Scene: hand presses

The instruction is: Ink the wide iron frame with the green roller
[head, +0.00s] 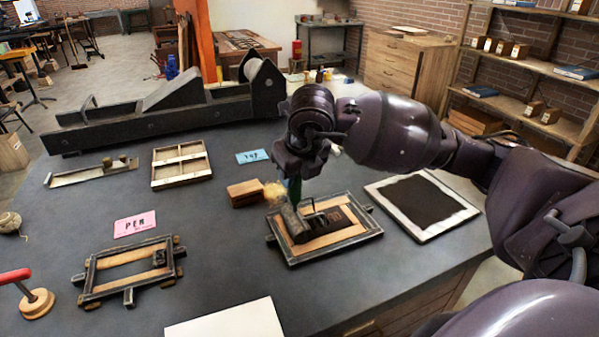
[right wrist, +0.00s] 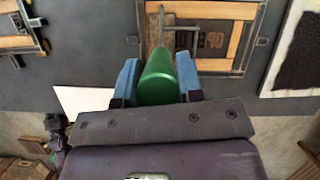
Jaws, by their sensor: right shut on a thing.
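My right gripper (head: 300,167) is shut on the upright green handle of the roller (head: 295,188). In the right wrist view the green handle (right wrist: 158,78) sits between the two blue fingers. The roller's dark cylinder is low over the left part of an iron frame (head: 345,248) with wooden strips and dark type blocks inside; I cannot tell whether it touches them. This frame also shows in the right wrist view (right wrist: 262,40). A second iron frame (head: 130,290) with a single dark block lies at the front left. My left gripper is not in view.
A black ink slab with a white border (head: 378,192) lies right of the near frame. A wooden block (head: 245,193), blue card (head: 252,156), pink card (head: 135,224) and wooden tray (head: 181,165) lie around. A long dark press (head: 150,120) spans the back. White paper (head: 225,322) lies in front.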

